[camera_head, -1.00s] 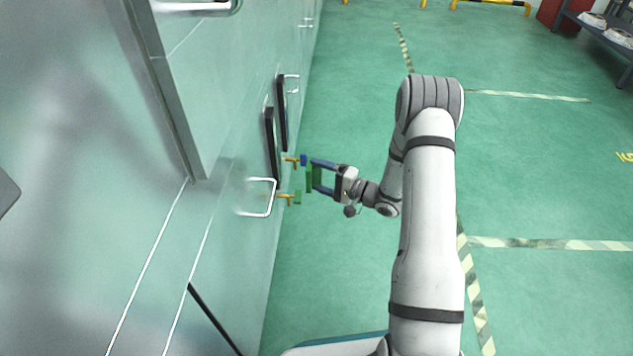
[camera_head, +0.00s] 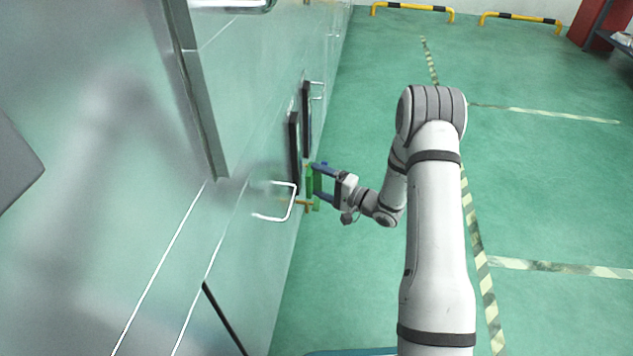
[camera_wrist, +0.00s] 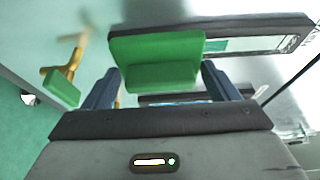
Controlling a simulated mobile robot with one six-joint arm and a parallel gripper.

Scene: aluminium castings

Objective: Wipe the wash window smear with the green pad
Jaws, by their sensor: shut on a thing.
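My gripper (camera_head: 318,182) is shut on the green pad (camera_head: 310,181), at the side of the pale machine wall. In the wrist view the pad (camera_wrist: 155,47) sits between the two blue fingers, its broad face toward the wall. Two narrow dark-framed windows (camera_head: 295,148) are on the wall just beyond the pad. One window frame (camera_wrist: 255,24) passes behind the pad in the wrist view. I cannot make out the smear, and the pad covers part of the window area. I cannot tell whether the pad touches the wall.
A brass valve with a green handle (camera_wrist: 62,88) projects from the wall beside the pad. A white bar handle (camera_head: 292,203) sticks out nearby. The green floor to the right is open, with yellow-black barriers (camera_head: 412,11) far off.

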